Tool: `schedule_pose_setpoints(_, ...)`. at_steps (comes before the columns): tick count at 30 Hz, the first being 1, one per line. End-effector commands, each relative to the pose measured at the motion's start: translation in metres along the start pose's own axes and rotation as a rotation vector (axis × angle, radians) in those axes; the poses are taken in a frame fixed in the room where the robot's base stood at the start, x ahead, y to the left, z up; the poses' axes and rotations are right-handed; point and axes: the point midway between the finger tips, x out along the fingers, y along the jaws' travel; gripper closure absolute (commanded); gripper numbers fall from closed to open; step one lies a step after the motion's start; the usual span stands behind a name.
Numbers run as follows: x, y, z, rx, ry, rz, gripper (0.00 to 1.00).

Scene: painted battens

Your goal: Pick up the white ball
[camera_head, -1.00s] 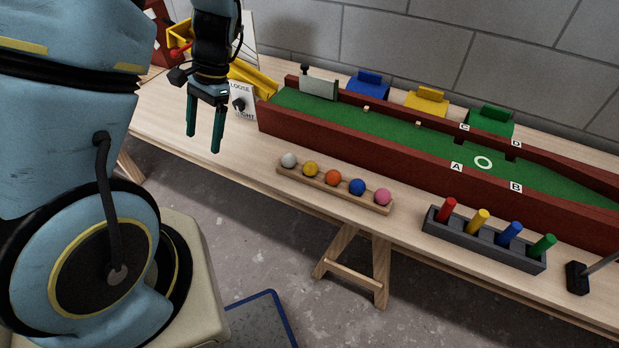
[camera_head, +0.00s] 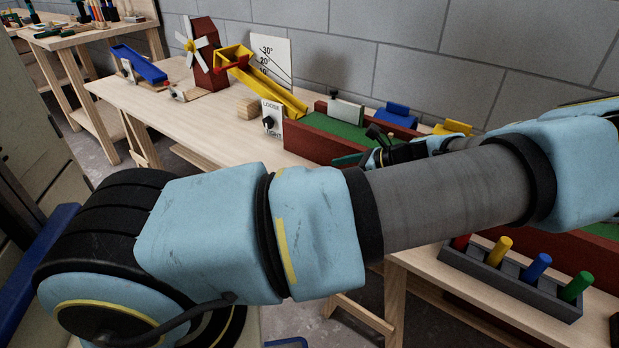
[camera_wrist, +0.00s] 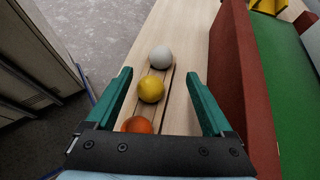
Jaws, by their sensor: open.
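The white ball (camera_wrist: 160,57) sits at the far end of the wooden rack (camera_wrist: 170,76) in the wrist view. A yellow ball (camera_wrist: 151,89) and an orange ball (camera_wrist: 137,125) sit nearer in the same row. My gripper (camera_wrist: 158,90) is open, its green fingers apart on either side of the row, with the yellow ball between them in the picture. The white ball appears just beyond the fingertips. I cannot tell the height of the fingers above the rack. In the head view my arm hides the balls and most of my gripper (camera_head: 362,158).
A red-walled green board (camera_wrist: 240,80) stands close to the right of the rack in the wrist view. In the head view a grey holder with colored pegs (camera_head: 510,284) is at right. A yellow chute (camera_head: 265,85) and the dial box (camera_head: 271,118) stand left.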

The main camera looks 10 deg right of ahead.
Motion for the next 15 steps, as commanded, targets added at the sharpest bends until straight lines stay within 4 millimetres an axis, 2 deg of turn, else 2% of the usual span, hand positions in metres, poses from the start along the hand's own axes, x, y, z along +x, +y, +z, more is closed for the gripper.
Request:
schedule_pose_setpoints(3, 0.018, 0.001, 0.001, -0.001, -0.001, 0.004, 0.14)
schedule_pose_setpoints(10, 0.034, 0.0, 0.002, -0.002, -0.001, 0.003, 0.14)
schedule_pose_setpoints(15, 0.06, -0.001, 0.005, -0.002, -0.002, 0.003, 0.14)
